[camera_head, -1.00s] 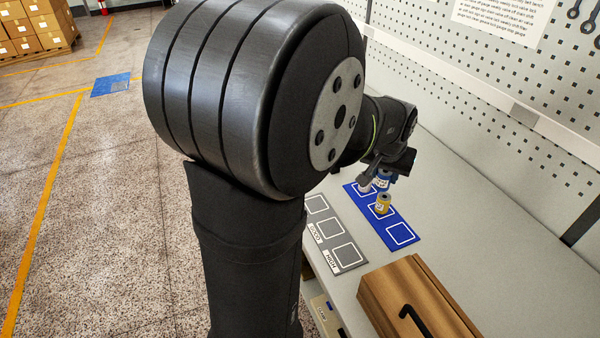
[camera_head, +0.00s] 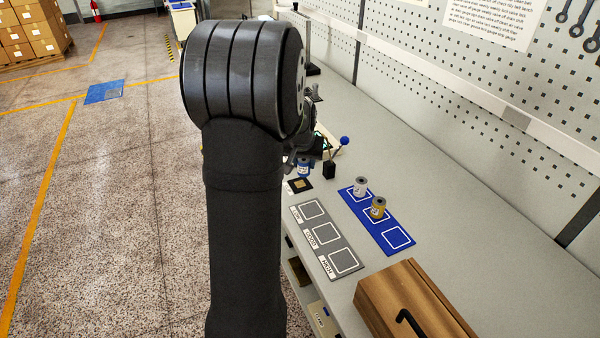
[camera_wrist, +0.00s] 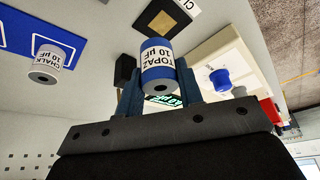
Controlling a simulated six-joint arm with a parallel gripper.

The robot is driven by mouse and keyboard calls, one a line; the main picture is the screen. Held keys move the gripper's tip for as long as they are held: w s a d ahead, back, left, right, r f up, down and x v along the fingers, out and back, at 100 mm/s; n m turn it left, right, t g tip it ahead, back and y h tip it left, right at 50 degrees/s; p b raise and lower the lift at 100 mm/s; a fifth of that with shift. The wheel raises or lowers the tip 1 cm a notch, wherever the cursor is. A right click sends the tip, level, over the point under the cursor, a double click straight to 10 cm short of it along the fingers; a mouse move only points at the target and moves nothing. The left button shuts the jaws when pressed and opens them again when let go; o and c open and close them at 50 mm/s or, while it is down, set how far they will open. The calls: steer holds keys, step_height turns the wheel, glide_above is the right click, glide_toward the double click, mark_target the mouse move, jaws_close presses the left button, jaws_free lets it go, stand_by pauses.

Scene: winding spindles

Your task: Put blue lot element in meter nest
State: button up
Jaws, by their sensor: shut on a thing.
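The blue lot element (camera_head: 304,169) is a small blue cylinder with a white band. In the wrist view the band on this element (camera_wrist: 158,62) reads TOPAZ 10 µF. My gripper (camera_wrist: 158,88) is shut on it, one finger on each side, and holds it above the bench. A black square plate with a tan centre (camera_head: 299,186), which looks like the meter nest, lies just below the element in the head view. The plate also shows at the top of the wrist view (camera_wrist: 166,16), apart from the element. The arm partly hides my gripper in the head view.
A white cylinder (camera_head: 361,186) and a yellow one (camera_head: 378,207) stand on the blue mat (camera_head: 396,238). A grey mat (camera_head: 326,234) lies nearer. A black block (camera_head: 329,171) and a blue-knobbed lever (camera_head: 344,141) stand close to the gripper. A wooden box (camera_head: 415,303) is nearer.

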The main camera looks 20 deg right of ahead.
mark_target(300, 172)
steer(key=shift+w+a+f, duration=0.3)
steer(key=shift+w+f, duration=0.15)
steer(key=shift+w, duration=0.15)
steer(key=shift+f, duration=1.95)
steer(key=shift+f, duration=0.1)
steer(key=o, duration=1)
steer(key=v, duration=1.2)
